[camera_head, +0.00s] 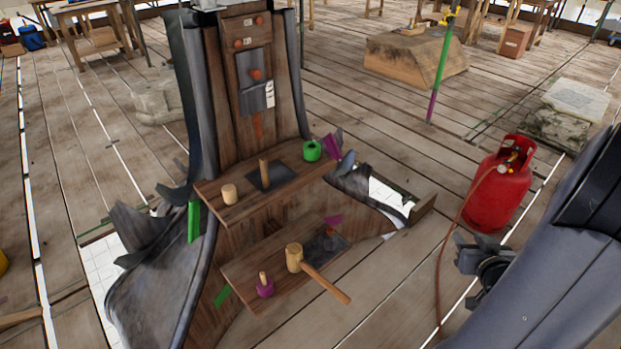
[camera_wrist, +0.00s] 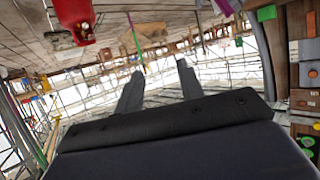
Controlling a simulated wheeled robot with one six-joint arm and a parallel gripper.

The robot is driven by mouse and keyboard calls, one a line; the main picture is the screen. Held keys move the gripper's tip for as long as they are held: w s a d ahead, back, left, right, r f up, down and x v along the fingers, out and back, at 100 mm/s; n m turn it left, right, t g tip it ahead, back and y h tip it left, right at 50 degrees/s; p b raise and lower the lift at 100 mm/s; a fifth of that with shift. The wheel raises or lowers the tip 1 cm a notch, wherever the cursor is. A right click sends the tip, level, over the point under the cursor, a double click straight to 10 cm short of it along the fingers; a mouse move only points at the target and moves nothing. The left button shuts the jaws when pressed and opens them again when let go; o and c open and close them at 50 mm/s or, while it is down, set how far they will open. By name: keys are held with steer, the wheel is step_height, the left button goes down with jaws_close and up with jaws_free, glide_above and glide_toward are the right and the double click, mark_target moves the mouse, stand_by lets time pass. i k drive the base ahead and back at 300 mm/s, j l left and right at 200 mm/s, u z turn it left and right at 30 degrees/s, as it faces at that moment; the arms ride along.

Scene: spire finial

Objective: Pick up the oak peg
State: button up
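A slim brown wooden peg (camera_head: 264,170) stands upright on a dark square plate on the upper wooden ledge. A thicker, paler wooden cylinder (camera_head: 229,193) stands to its left near the ledge's front edge. I cannot tell for sure which is the oak peg; the slim one looks darker. My gripper (camera_head: 484,262) is at the right in the head view, well away from both, near the red gas bottle. In the wrist view its two fingers (camera_wrist: 160,70) are spread apart with nothing between them. Neither wooden piece can be made out in the wrist view.
A green round object (camera_head: 312,151) sits right of the plate. The lower ledge holds a mallet (camera_head: 294,258) and a purple bottle-like item (camera_head: 265,287). Curled grey metal sheets (camera_head: 150,290) flank the wooden structure. A red gas bottle (camera_head: 500,185) with a hose stands on the plank floor.

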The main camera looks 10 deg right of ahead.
mark_target(263, 162)
steer(key=i+j+u, duration=0.3)
steer(key=u, duration=0.2)
steer(key=i+j+u, duration=0.45)
steer(key=i, duration=0.1)
